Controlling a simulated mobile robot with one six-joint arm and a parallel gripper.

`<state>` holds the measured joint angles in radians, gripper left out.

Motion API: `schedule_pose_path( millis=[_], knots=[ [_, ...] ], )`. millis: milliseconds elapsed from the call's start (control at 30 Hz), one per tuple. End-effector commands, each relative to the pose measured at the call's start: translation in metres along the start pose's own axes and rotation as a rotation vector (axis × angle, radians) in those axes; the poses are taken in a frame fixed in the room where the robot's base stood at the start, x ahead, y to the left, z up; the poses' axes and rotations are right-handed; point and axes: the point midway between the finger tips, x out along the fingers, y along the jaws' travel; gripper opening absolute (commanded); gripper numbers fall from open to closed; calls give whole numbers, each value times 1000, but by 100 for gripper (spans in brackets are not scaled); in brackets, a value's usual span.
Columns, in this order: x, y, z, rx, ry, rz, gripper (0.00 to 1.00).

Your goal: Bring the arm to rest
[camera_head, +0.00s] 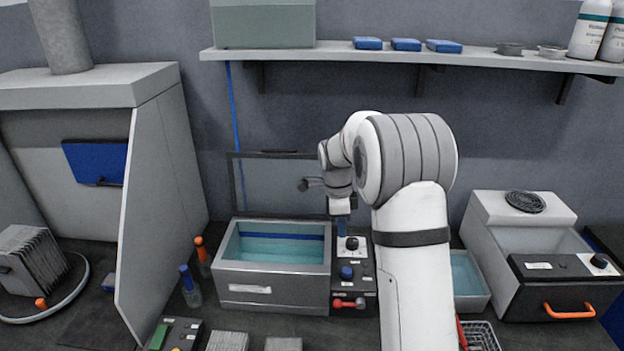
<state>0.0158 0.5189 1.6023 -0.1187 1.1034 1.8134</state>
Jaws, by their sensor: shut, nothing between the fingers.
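My white arm (415,260) rises from the bottom of the view, bends at its large grey-banded joint and reaches left, with its wrist (340,178) pointing down. My gripper (342,227) is small and partly lost against the dark background. It is shut and empty, and appears just above or in front of the control panel (345,262) on the right of the water bath (272,290). I cannot tell whether it touches anything. My arm hides part of the bench behind it.
The bath's lid (280,185) stands open behind it. A wall shelf (450,57) runs above the arm. A grey hood (165,200) stands left, and a machine with an orange handle (568,310) stands right. Small bottles (190,288) stand left of the bath.

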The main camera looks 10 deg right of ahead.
Motion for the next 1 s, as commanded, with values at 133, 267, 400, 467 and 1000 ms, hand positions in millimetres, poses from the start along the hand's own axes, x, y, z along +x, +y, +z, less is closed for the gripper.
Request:
schedule_pose_path(
  millis=[133,267,400,467,1000],
  knots=[
    [-15,14,-3,-79,-9,-19,0],
    [-39,45,-9,-257,-20,-55,0],
    [-64,88,-16,-497,-26,-108,0],
    [-72,107,-18,-600,-25,-132,0],
    [-84,274,-40,-1492,94,-337,0]
  ],
)
